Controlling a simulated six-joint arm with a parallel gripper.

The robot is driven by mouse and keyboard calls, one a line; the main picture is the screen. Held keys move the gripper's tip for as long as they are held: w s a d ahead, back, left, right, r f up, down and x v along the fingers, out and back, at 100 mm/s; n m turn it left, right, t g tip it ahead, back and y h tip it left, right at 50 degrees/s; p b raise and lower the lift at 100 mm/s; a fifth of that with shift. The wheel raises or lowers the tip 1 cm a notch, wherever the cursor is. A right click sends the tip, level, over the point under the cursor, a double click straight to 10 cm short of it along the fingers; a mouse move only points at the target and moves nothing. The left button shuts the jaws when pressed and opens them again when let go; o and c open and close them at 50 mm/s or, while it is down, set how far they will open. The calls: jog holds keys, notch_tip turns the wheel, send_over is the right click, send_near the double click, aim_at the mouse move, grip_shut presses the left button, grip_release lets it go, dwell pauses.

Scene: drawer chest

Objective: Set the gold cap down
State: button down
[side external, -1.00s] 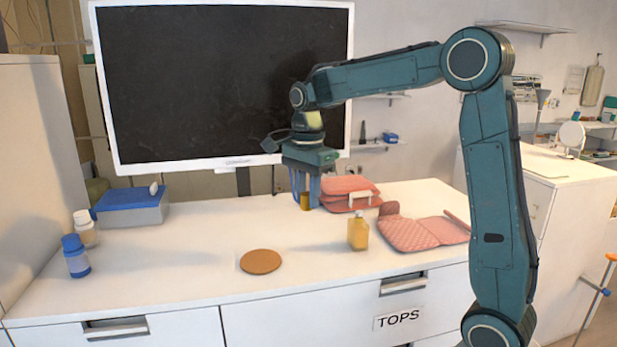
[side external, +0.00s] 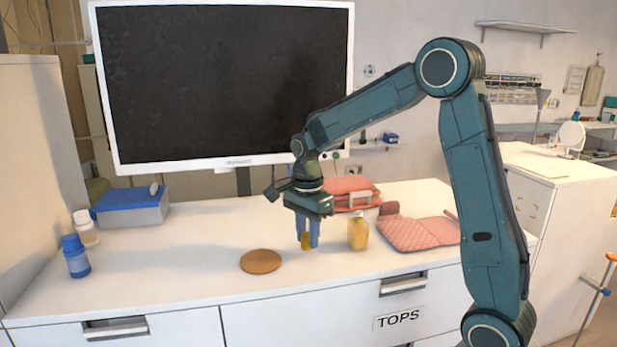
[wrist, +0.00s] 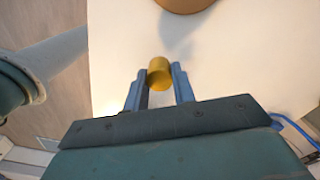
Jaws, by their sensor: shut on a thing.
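The gold cap (wrist: 160,74) is a small gold cylinder between my gripper's fingertips in the wrist view. My gripper (side external: 307,240) is shut on it and points down at the white chest top (side external: 200,268). In the side view the gold cap (side external: 306,241) shows partly between the blue fingers. It is low over the top; I cannot tell whether it touches. A round brown disc (side external: 261,261) lies to the left of the gripper. It also shows at the top edge of the wrist view (wrist: 185,4).
A yellow bottle (side external: 358,234) stands close to the right of my gripper. Pink quilted cloths (side external: 415,233) lie further right and behind. A blue-lidded box (side external: 132,205), a blue bottle (side external: 76,257) and a white-capped bottle (side external: 86,228) stand at left. A monitor (side external: 225,85) is behind.

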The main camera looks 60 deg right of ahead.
aim_at(307, 234)
jog(key=shift+f, duration=0.85)
jog(key=shift+f, duration=0.1)
jog(key=c, duration=1.2)
grip_release()
jog(key=shift+o, duration=0.2)
notch_tip(307, 234, up, 12)
